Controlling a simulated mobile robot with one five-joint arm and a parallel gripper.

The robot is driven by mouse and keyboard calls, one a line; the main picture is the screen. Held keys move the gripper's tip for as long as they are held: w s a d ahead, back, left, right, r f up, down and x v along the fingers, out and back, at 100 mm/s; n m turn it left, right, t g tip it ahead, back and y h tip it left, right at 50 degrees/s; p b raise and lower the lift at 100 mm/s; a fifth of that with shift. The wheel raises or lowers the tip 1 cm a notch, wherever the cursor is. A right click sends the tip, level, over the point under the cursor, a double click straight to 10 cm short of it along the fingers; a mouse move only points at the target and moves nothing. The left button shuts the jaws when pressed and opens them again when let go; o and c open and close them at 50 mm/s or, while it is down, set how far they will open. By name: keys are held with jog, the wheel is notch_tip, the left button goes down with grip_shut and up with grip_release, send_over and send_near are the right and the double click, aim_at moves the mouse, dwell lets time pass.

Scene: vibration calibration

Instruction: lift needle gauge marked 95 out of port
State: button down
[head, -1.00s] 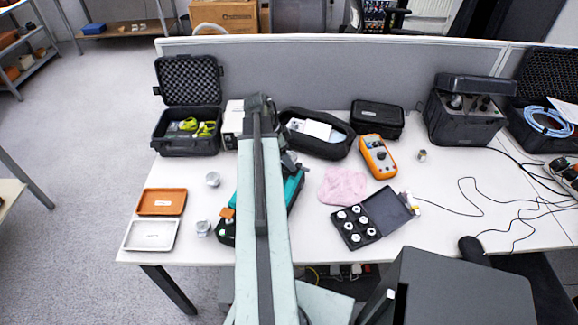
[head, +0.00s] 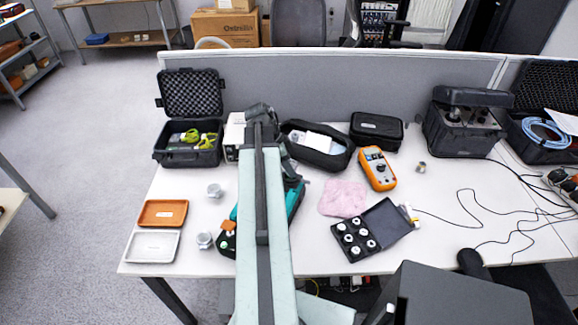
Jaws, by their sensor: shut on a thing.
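A teal and black device (head: 293,198) stands on the table, largely covered by my own arm. An orange block and a small green spot show at its front left corner. No port and no needle gauge marked 95 can be made out. Two small grey round pieces stand left of the device, one farther back (head: 214,190) and one nearer (head: 205,240); I cannot read any marking on them. My arm reaches forward over the device, with dark joints at its far end. My gripper's fingers and whatever is between them are hidden behind the arm.
An orange tray (head: 147,213) and a white tray (head: 139,246) lie at the table's left edge. A pink cloth (head: 343,198), an orange meter (head: 377,168) and a black case of round white-topped pieces (head: 344,240) lie right of the arm. Open cases stand along the back partition.

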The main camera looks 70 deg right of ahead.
notch_tip(320, 180, up, 12)
jog(key=p, duration=1)
